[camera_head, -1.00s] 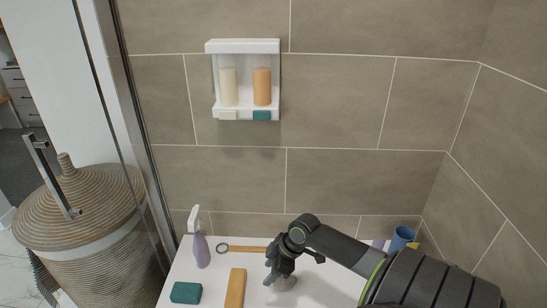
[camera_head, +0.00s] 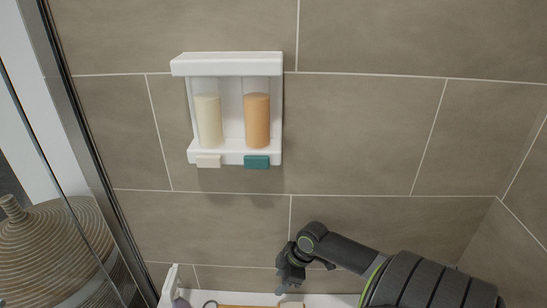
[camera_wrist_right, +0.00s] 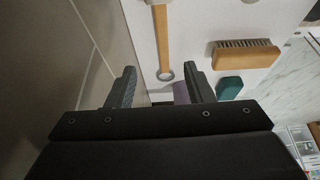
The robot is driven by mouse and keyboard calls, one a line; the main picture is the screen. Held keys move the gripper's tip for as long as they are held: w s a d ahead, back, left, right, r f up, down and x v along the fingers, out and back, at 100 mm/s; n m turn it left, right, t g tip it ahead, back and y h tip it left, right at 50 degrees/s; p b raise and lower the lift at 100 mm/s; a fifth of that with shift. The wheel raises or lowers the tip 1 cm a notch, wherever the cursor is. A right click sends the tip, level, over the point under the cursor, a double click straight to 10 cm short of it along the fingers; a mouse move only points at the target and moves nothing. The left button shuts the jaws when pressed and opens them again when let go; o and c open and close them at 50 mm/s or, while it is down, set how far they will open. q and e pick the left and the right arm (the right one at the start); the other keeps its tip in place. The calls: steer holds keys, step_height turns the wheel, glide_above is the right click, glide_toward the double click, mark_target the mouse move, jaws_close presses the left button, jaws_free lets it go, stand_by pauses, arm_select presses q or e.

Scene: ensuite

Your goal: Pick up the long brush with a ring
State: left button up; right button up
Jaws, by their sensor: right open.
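The long brush has a wooden handle (camera_wrist_right: 162,40) with a dark-rimmed ring (camera_wrist_right: 165,75) at its near end. In the wrist view it lies on a white surface, its ring between my open fingertips; its far end is cut off at the top. In the head view only the ring (camera_head: 210,304) and a strip of handle show at the bottom edge. My right gripper (camera_head: 284,289) hangs above that edge, right of the ring. In the wrist view the right gripper (camera_wrist_right: 159,70) is open and empty. My left gripper is not in view.
A wooden bristle brush (camera_wrist_right: 245,55) and a teal block (camera_wrist_right: 229,88) lie right of the handle in the wrist view. A spray bottle (camera_head: 172,283) stands at lower left. A dispenser (camera_head: 229,62) hangs on the tiled wall. A glass door frame (camera_head: 85,150) is at left.

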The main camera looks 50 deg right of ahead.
mark_target(261, 306)
steer(key=b+x, duration=0.2)
steer(key=x, duration=1.3)
steer(key=shift+a+f+b, duration=0.25)
steer(key=shift+f+b, duration=0.1)
steer(key=shift+w+a+f, duration=0.1)
steer(key=shift+f, duration=0.25)
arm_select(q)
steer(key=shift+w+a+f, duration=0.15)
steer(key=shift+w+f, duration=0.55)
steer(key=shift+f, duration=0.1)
arm_select(e)
jaws_close()
